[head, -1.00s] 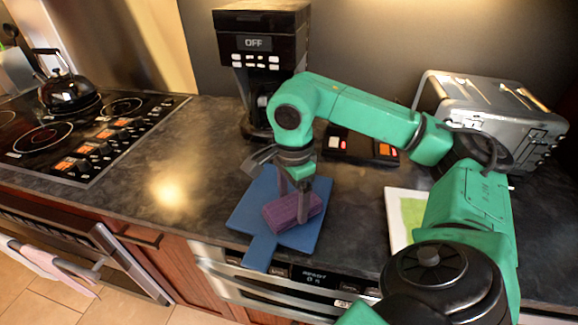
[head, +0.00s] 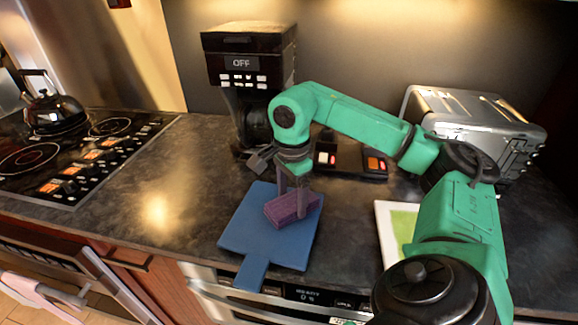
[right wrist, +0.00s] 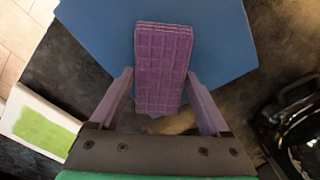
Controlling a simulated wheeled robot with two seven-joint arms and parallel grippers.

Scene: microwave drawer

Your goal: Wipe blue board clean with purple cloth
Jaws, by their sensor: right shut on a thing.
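The blue board (head: 262,241) lies flat on the dark counter with its handle toward the front edge; it also shows in the right wrist view (right wrist: 225,40). The purple cloth (head: 290,211), a thick ribbed block, is over the back right part of the board; the right wrist view shows it (right wrist: 163,70) between the fingers. My right gripper (head: 291,202) points down and is shut on the purple cloth. I cannot tell whether the cloth touches the board. No stain shows on the visible board surface. My left gripper is not in view.
A coffee maker (head: 247,75) stands behind the board and a silver toaster (head: 475,125) at the back right. A white board with a green patch (head: 402,225) lies to the right. The stove with a black kettle (head: 53,112) is at the left. Counter left of the board is clear.

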